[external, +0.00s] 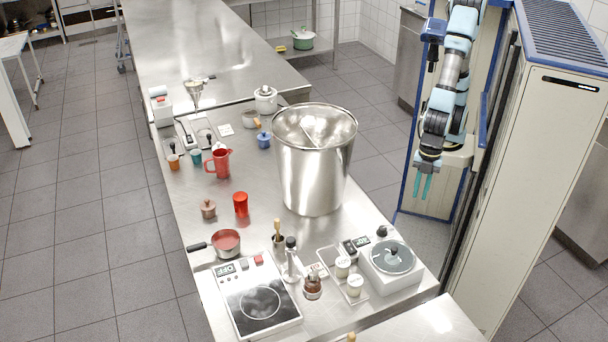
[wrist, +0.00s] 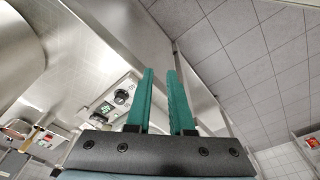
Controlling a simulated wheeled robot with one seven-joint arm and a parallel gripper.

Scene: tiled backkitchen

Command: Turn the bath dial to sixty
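The bath (external: 404,283) is a white box unit with a round lid, at the right front corner of the steel table. Its black dial (external: 382,231) sits on the back edge beside a small display (external: 363,240) with green digits too small to read. The dial (wrist: 121,97) and display (wrist: 105,108) also show in the wrist view, left of the fingers. My gripper (external: 423,186) hangs off the table's right side, beyond the dial and apart from it. Its two green fingers (wrist: 160,72) are apart with nothing between them.
A large steel pot (external: 312,185) stands left of the dial. A tray (external: 330,262) with small jars lies beside the bath. A hot plate (external: 258,300) and red saucepan (external: 226,242) are further left. Floor shows between table and gripper.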

